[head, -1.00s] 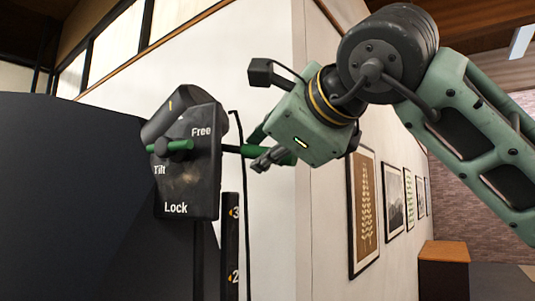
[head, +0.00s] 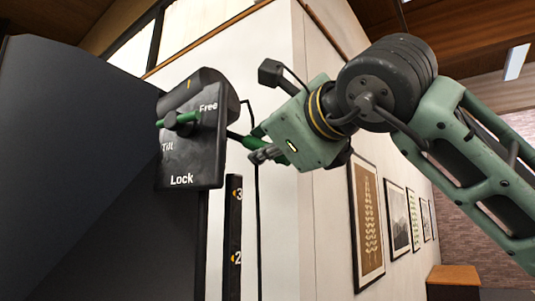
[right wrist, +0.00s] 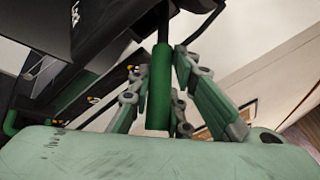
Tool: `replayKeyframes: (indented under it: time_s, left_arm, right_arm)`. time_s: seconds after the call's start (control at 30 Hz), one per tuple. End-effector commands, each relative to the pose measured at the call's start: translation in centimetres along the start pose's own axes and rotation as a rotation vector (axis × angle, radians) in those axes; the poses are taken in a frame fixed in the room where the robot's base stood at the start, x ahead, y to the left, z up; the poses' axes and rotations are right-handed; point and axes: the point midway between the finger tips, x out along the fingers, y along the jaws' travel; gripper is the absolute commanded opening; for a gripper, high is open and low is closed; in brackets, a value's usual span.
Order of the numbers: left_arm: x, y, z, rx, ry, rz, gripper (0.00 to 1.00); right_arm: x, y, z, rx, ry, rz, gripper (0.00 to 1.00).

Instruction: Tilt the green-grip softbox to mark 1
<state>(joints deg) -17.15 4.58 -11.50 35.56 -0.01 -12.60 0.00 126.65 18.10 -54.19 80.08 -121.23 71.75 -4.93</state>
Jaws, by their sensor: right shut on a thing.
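The softbox (head: 85,170) is a large dark panel at the left of the head view, its top edge sloping down to the right. Its black bracket (head: 190,160) is lettered Free, Tilt and Lock. A green lever (head: 180,119) on the bracket points left, just above the word Tilt. My right gripper (head: 262,150) is at the right of the bracket, shut on the green grip (right wrist: 159,85). In the right wrist view the fingers (right wrist: 160,90) stand on both sides of the grip. The contact is partly hidden in the head view. My left gripper is out of view.
A black upright scale (head: 233,240) with marks 3 and 2 stands below the bracket; mark 1 is not visible. A cable hangs beside it. A white wall (head: 275,70) with framed pictures (head: 367,220) runs behind my right arm. A wooden-topped cabinet (head: 453,276) stands at lower right.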

Motion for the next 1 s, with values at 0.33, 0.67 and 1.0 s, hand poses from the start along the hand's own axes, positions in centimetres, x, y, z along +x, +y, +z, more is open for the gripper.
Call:
replayKeyframes:
  time_s: [0.33,0.67,1.0]
  left_arm:
    - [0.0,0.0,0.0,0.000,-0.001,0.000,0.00]
    - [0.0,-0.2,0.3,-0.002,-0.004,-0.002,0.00]
    - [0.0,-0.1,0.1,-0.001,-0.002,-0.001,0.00]
  right_arm:
    - [0.1,0.3,-0.1,-0.003,0.004,0.006,0.36]
    - [-0.1,0.1,-0.1,-0.001,0.002,0.003,0.37]
    - [-5.6,0.0,0.0,-0.005,0.000,0.001,0.37]
